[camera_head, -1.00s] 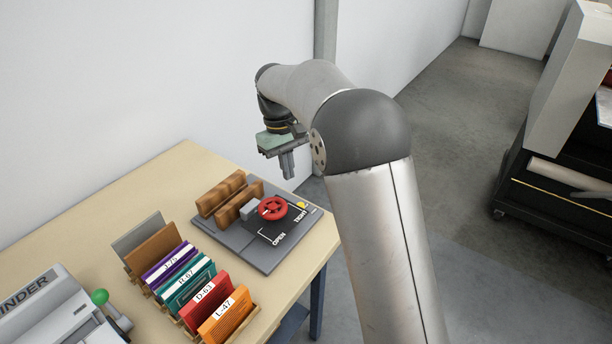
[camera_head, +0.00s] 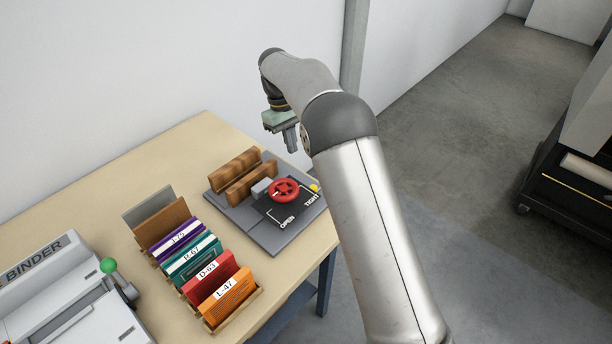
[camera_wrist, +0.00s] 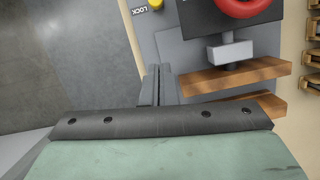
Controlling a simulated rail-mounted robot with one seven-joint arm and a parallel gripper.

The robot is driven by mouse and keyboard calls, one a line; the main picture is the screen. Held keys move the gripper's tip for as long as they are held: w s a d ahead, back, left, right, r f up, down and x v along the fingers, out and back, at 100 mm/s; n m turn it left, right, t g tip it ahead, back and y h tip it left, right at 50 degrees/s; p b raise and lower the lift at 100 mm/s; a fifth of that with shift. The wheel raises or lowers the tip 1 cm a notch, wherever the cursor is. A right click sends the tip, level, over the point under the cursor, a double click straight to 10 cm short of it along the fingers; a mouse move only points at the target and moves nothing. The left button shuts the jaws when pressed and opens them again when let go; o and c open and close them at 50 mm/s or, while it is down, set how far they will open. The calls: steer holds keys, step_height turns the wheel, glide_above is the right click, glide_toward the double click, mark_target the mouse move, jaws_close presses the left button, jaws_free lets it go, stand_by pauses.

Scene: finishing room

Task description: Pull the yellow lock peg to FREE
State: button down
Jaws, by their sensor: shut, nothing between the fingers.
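The yellow lock peg (camera_head: 315,188) stands at the right edge of the grey press base (camera_head: 278,238), beside the red handwheel (camera_head: 284,190). My arm partly covers that edge in the head view. In the wrist view the peg (camera_wrist: 155,4) is cut by the top edge, next to a label reading LOCK (camera_wrist: 137,11). My gripper (camera_head: 291,146) is shut and empty. It hangs above and behind the base, apart from the peg. In the wrist view its fingers (camera_wrist: 157,84) point toward the base's edge. I see no FREE label.
A rack of coloured booklets (camera_head: 205,272) and a binder machine (camera_head: 70,295) stand on the table (camera_head: 180,140) to the left. Open floor lies to the right.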

steer(key=p+x, duration=0.1)
steer(key=x, duration=0.7)
steer(key=shift+s+d+f, duration=0.1)
steer(key=shift+s+d, duration=0.1)
steer(key=shift+d, duration=0.05)
steer(key=shift+s+d+p, duration=0.6)
steer(key=shift+s+d, duration=0.25)
steer(key=shift+s, duration=0.1)
steer(key=shift+s+d, duration=0.35)
steer(key=shift+s, duration=0.1)
